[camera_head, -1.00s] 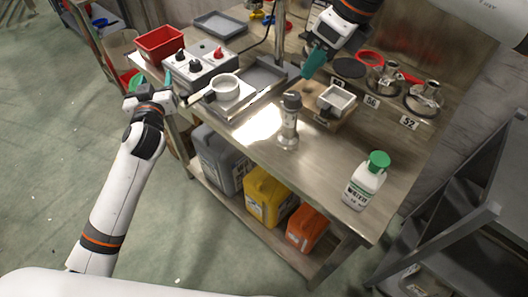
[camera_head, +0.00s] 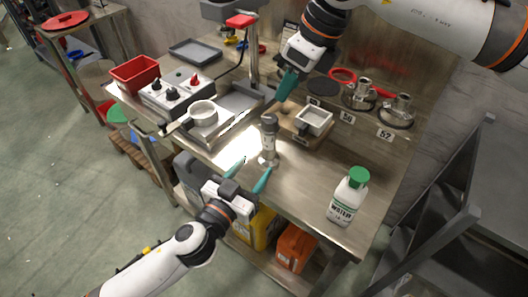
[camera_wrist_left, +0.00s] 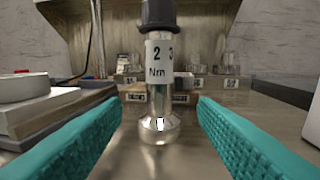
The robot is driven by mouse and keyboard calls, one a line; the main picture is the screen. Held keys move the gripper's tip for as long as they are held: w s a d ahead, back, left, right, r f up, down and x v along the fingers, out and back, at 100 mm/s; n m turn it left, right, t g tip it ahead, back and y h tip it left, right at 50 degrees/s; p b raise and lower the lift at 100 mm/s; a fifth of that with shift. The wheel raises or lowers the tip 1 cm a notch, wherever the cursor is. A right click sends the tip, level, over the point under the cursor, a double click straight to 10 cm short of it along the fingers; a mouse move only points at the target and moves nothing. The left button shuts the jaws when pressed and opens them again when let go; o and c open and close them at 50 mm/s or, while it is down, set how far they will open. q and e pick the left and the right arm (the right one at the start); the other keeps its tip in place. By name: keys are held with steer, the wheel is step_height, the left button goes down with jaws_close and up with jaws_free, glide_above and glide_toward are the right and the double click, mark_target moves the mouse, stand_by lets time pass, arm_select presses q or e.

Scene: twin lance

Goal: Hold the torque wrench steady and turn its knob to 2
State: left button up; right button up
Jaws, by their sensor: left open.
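The torque wrench (camera_head: 268,145) stands upright on the steel bench, a silver cylinder with a dark knob (camera_head: 269,121) on top. In the left wrist view, the wrench (camera_wrist_left: 159,85) shows a white label reading "2", "3" and "Nm" below the dark knob (camera_wrist_left: 158,14). My left gripper (camera_head: 257,164) is open in front of the wrench, low down. Its teal fingers spread to either side of it, with no contact visible. My right gripper (camera_head: 288,86) points down above the bench, behind and apart from the wrench. Its finger gap cannot be made out.
A wooden block with a square metal cup (camera_head: 314,121) stands right of the wrench. A white pot (camera_head: 203,113) on a scale and a control box (camera_head: 178,92) are left. A green-capped water bottle (camera_head: 347,198) stands at the front right. Bench between bottle and wrench is clear.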

mark_target(273, 143)
arm_select(q)
steer(key=x, duration=1)
steer(key=shift+w, duration=0.1)
